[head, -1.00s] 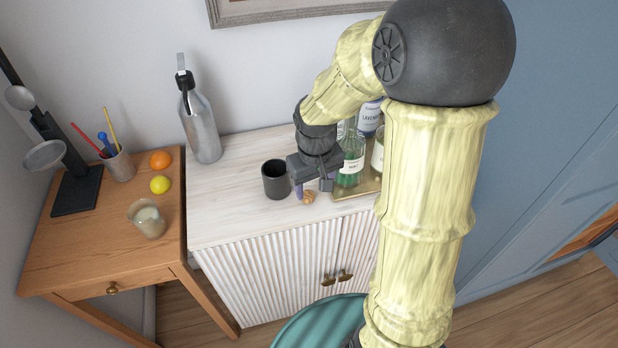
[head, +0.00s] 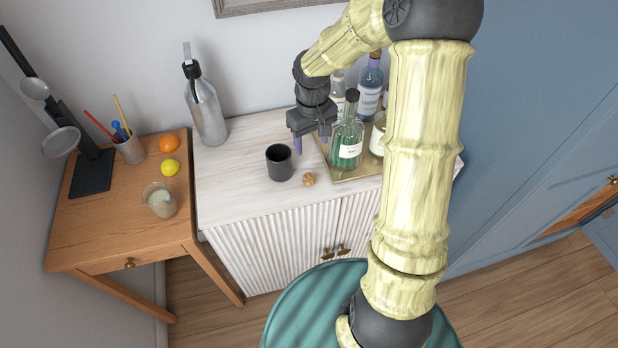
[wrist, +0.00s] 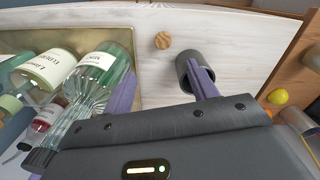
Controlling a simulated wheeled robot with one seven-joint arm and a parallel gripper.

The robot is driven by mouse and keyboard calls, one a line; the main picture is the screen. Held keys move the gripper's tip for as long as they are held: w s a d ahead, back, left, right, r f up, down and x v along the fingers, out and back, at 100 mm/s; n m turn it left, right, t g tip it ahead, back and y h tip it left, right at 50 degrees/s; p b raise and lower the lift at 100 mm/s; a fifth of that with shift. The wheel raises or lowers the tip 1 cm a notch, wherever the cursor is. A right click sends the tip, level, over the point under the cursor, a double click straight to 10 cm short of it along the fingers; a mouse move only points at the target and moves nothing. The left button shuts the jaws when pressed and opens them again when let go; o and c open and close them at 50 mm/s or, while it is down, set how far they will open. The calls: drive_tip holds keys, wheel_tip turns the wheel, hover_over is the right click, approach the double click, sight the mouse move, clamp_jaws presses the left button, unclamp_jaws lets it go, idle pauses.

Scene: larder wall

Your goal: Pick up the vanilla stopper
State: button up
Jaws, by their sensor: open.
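No stopper can be read as vanilla by a label. The glass bottles stand on a tray (head: 352,176) on the white cabinet. The green mint bottle (head: 347,147) has a black stopper (head: 352,96). The lavender bottle (head: 369,88) behind it has a brownish top. A clear bottle (head: 337,88) is partly hidden by my arm. My gripper (head: 311,141) is open and empty, left of the mint bottle. In the wrist view, its purple fingers (wrist: 161,72) are apart, with the mint bottle (wrist: 98,75) beside the left one.
A small brown roundish piece (head: 309,179) lies on the cabinet; it also shows in the wrist view (wrist: 162,40). A dark cup (head: 279,163) stands left of it. A grey flask (head: 206,110) stands further left. Cabinet top between flask and cup is clear.

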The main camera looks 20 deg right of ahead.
hover_over(309, 177)
drive_tip(key=f, duration=0.9)
drive_tip(key=shift+d+p, duration=0.3)
drive_tip(key=shift+p, duration=0.1)
drive_tip(key=shift+f, duration=0.1)
drive_tip(key=shift+a+f+p, duration=0.15)
drive_tip(key=shift+f+p, duration=0.2)
drive_tip(key=shift+f, duration=0.95)
drive_tip(key=shift+a+f+p, duration=0.15)
drive_tip(key=shift+f+p, duration=0.15)
drive_tip(key=shift+f, duration=0.95)
drive_tip(key=c, duration=1.1)
